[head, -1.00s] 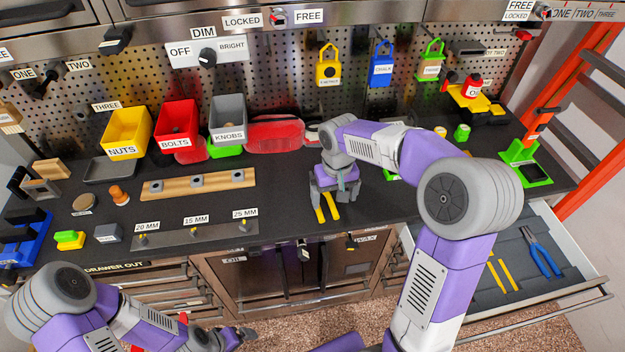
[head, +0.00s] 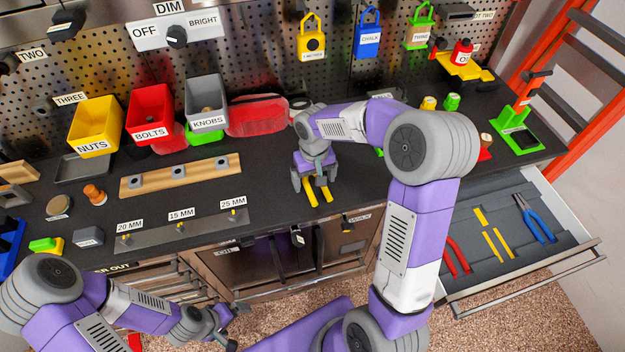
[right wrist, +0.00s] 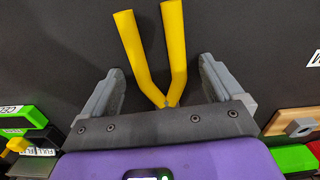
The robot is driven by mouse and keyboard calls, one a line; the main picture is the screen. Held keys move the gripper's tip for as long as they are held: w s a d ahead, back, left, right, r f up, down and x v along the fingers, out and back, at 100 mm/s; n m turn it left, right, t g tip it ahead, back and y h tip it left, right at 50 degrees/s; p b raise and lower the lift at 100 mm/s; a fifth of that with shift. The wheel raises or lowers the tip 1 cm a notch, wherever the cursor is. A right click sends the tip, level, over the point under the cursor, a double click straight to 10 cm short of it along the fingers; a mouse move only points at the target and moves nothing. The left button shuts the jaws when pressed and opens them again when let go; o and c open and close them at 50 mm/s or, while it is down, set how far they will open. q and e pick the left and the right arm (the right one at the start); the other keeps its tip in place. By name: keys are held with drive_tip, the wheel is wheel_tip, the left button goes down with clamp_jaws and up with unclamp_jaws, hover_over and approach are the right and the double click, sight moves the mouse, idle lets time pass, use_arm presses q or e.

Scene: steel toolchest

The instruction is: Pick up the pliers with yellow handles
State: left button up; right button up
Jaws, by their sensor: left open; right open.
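The pliers with yellow handles (head: 311,194) lie on the dark worktop, handles toward the front edge. My right gripper (head: 312,181) is above them, pointing down. In the right wrist view both yellow handles (right wrist: 176,55) show between the open fingers of the right gripper (right wrist: 160,88), apart from both fingers. The head of the pliers is hidden under the gripper body. My left gripper (head: 232,325) is open and empty at the lower left, in front of the cabinet and below the worktop.
An open drawer (head: 570,250) at the right holds red-handled and blue-handled tools and yellow pieces. A wooden strip (head: 200,172) and a steel strip with size labels (head: 190,232) lie left of the pliers. Yellow, red and grey bins (head: 95,125) stand behind. The worktop around the pliers is clear.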

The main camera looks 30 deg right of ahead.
drive_tip(key=shift+c, duration=0.2)
drive_tip(key=shift+w, duration=0.1)
drive_tip(key=c, duration=1.2)
